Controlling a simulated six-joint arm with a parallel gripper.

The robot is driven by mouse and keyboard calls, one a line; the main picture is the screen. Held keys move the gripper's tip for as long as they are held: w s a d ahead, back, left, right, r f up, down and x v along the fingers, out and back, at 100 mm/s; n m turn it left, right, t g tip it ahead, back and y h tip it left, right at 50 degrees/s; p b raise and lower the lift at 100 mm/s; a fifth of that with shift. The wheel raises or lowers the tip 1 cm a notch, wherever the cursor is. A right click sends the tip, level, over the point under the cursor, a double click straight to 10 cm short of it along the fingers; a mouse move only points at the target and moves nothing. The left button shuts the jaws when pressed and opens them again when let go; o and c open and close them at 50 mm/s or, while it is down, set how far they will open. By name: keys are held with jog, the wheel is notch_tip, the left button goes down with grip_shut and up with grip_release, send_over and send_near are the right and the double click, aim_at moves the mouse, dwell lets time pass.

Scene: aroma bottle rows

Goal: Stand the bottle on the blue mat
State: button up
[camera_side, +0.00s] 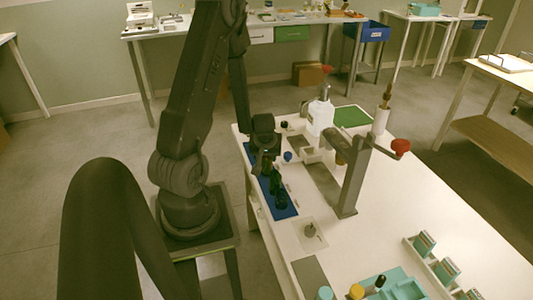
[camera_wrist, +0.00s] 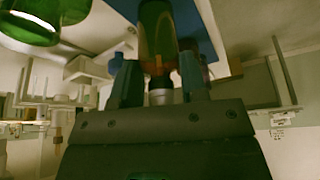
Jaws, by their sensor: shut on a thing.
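My gripper (camera_side: 267,162) points down over the blue mat (camera_side: 289,212) at the table's left edge. Part of the blue mat (camera_wrist: 203,38) shows behind the bottle. Whether the bottle's base touches the mat is hidden. Dark green bottles (camera_side: 280,199) stand on the mat just in front of my gripper. Green glass also shows at the upper left of the wrist view (camera_wrist: 25,27).
A blue-capped item (camera_side: 287,156) is close to the right of my gripper. A white bottle (camera_side: 320,118) and a grey post stand (camera_side: 348,185) rise farther right. A small grey object (camera_side: 310,231) sits on a pale pad in front. The table's right middle is clear.

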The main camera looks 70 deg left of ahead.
jog(key=shift+f, duration=0.1)
jog(key=o, duration=1)
